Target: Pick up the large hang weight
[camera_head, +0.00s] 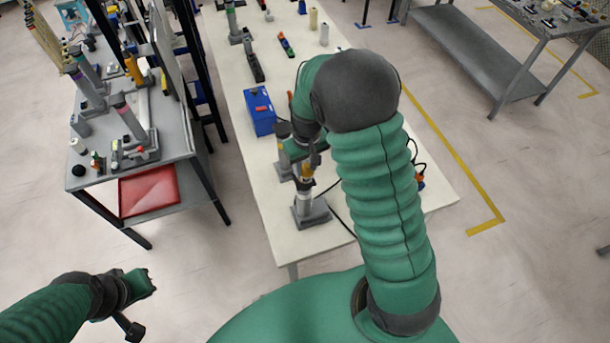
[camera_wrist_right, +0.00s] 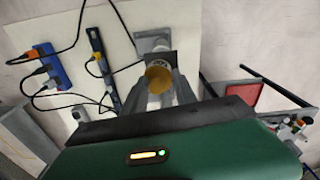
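A weight-like piece with an orange top and a pale body (camera_head: 305,188) stands upright on a grey base near the front of the white table; I take it for the large hang weight. In the right wrist view its round amber end (camera_wrist_right: 158,76) shows between and beyond my fingers. My right gripper (camera_head: 314,157) is just above it, pointing down. Its fingers (camera_wrist_right: 164,92) look apart, on either side of the amber end; contact cannot be made out. My left gripper (camera_head: 140,284) is at the lower left over the floor, away from the tables; its fingers are unclear.
A blue box (camera_head: 259,110) and another grey stand (camera_head: 284,152) are behind the piece on the white table (camera_head: 262,180). Cables and a blue power strip (camera_wrist_right: 48,66) lie beside it. A grey bench (camera_head: 176,130) with several stands is at left, a red bin (camera_head: 150,191) below.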

